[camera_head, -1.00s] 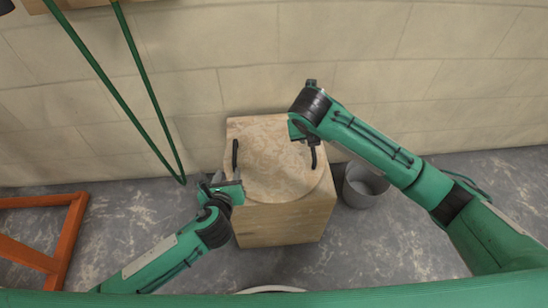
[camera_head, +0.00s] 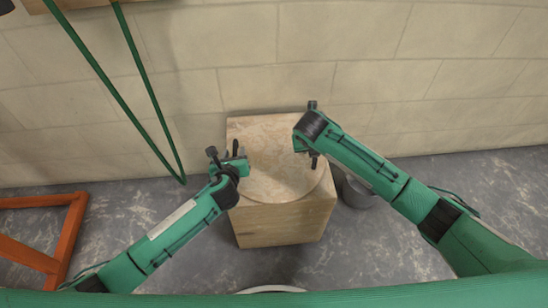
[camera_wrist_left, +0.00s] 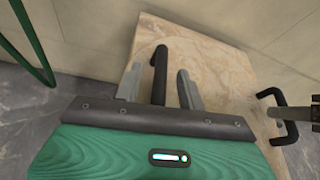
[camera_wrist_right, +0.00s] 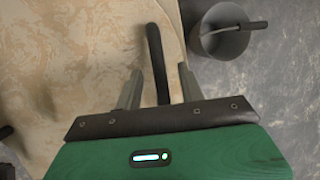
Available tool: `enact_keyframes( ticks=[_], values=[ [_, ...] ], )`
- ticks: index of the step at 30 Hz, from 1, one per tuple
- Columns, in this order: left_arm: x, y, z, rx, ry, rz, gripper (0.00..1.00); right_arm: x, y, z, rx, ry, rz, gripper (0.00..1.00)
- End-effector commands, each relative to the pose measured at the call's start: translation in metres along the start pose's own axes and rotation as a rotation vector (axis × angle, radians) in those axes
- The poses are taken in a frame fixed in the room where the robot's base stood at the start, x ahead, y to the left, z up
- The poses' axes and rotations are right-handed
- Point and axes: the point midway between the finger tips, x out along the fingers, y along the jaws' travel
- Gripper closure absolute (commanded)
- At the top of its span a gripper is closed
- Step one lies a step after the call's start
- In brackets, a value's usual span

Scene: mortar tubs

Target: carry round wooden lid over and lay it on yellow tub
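The round wooden lid (camera_head: 278,170) lies flat on a wooden block (camera_head: 280,222) below the wall. It has two black bar handles, one at each side. My left gripper (camera_head: 240,160) is at the left handle. In the left wrist view the left handle (camera_wrist_left: 158,70) stands between its two spread fingers, with gaps on both sides. My right gripper (camera_head: 309,150) is at the right handle. In the right wrist view the right handle (camera_wrist_right: 156,60) runs between its open fingers, apart from both. I cannot make out a yellow tub in any view.
A grey bucket (camera_head: 357,194) stands on the floor right of the block, with a handled tool inside. A pale rim (camera_head: 270,289) shows at the bottom, mostly hidden by my body.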

Motion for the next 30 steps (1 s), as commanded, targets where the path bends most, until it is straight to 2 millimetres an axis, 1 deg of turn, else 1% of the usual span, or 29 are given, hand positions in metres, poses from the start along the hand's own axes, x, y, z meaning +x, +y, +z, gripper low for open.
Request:
enact_keyframes(
  ticks=[3, 6, 16, 17, 18, 20, 21, 23, 30],
  values=[
    [0.012, 0.0, 0.0, 0.0, 0.0, 0.001, 0.6, 0.012, 0.0, 0.0, 0.0, 0.002, 0.0, 0.6],
    [0.017, 0.0, 0.0, 0.0, 0.0, 0.0, 0.6, 0.017, 0.0, 0.0, -0.001, 0.001, 0.001, 0.6],
    [0.019, 0.0, 0.0, 0.0, 0.0, 0.0, 0.6, 0.019, 0.0, 0.0, 0.0, 0.0, 0.0, 0.6],
    [0.019, 0.0, 0.0, 0.0, 0.0, 0.0, 0.62, 0.019, 0.0, 0.0, 0.0, 0.0, 0.0, 0.62],
    [0.019, 0.0, 0.0, 0.0, 0.0, 0.0, 0.7, 0.019, 0.0, 0.0, 0.0, 0.0, 0.0, 0.7],
    [0.019, 0.0, 0.0, 0.0, 0.0, 0.0, 0.82, 0.019, 0.0, 0.0, 0.0, 0.0, 0.0, 0.82],
    [0.019, 0.0, 0.0, 0.0, 0.0, 0.0, 0.9, 0.019, 0.0, 0.0, 0.0, 0.0, 0.0, 0.9],
    [0.019, 0.0, 0.0, 0.0, 0.0, 0.0, 1.0, 0.019, 0.0, 0.0, 0.0, 0.0, 0.0, 1.0],
    [0.019, 0.0, 0.0, 0.0, 0.0, 0.0, 1.0, 0.019, 0.0, 0.0, 0.0, 0.0, 0.0, 1.0]
  ],
)
